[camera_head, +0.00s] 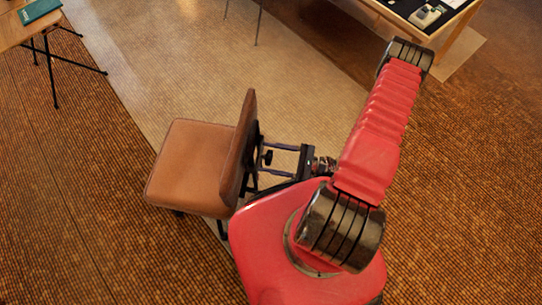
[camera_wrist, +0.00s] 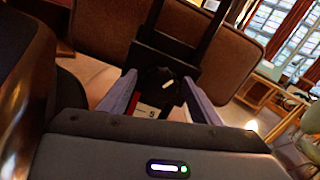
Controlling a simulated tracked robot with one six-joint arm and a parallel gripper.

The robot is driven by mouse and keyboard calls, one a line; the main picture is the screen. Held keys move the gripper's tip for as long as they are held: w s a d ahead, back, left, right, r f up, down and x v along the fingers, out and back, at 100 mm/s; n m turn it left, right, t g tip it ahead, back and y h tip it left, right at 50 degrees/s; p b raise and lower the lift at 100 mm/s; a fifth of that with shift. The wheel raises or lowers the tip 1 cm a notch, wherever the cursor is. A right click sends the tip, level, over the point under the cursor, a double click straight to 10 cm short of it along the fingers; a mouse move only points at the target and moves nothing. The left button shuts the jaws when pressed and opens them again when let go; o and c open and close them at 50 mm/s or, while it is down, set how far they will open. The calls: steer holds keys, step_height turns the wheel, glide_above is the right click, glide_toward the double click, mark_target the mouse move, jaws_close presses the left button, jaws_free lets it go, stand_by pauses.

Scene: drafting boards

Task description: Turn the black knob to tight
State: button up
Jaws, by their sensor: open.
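The black knob (camera_wrist: 160,86) sits on a dark bracket behind the backrest of a brown chair (camera_head: 190,165). A short white mark shows on its face, tilted up to the right. In the wrist view my gripper (camera_wrist: 159,80) is open, one finger on each side of the knob. I cannot tell whether the fingers touch it. In the head view the knob (camera_head: 268,157) is small and dark, between the fingers of my gripper (camera_head: 265,159). A red and white label (camera_wrist: 147,111) below the knob is partly hidden by the gripper; a "5" shows on it.
The chair's brown backrest (camera_head: 245,145) stands close beyond the fingertips. A table with a black top (camera_head: 400,8) is at the upper right, and a wooden table with a teal book (camera_head: 38,10) at the upper left.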

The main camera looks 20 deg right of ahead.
steer(key=c, duration=1)
steer(key=shift+d, duration=0.1)
steer(key=shift+c, duration=0.2)
